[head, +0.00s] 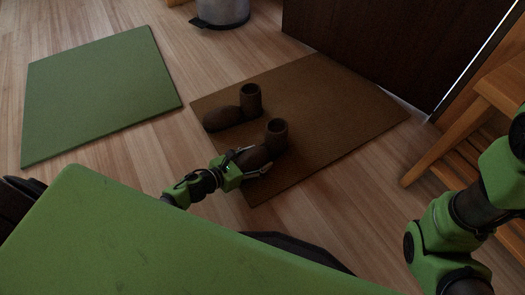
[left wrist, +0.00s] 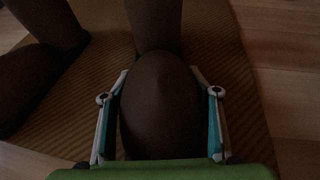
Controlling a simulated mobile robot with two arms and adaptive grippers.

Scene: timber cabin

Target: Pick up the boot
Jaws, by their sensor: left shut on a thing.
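Two dark brown boots stand upright on a brown mat (head: 340,95). My left gripper (head: 254,160) is at the nearer boot (head: 275,137), its fingers on both sides of the toe. In the left wrist view the gripper (left wrist: 160,110) is shut on this boot's rounded toe (left wrist: 158,100), with the shaft rising behind it. I cannot tell any gap between its sole and the mat. The other boot (head: 248,100) stands just behind it, and also shows at the left of the wrist view (left wrist: 30,85). My right gripper is out of view; only its arm shows at the right.
A green mat (head: 95,95) lies on the wooden floor at the left. A metal bin (head: 222,12) stands at the back. A dark door panel (head: 375,40) rises behind the brown mat, and a wooden bench (head: 455,125) stands at the right.

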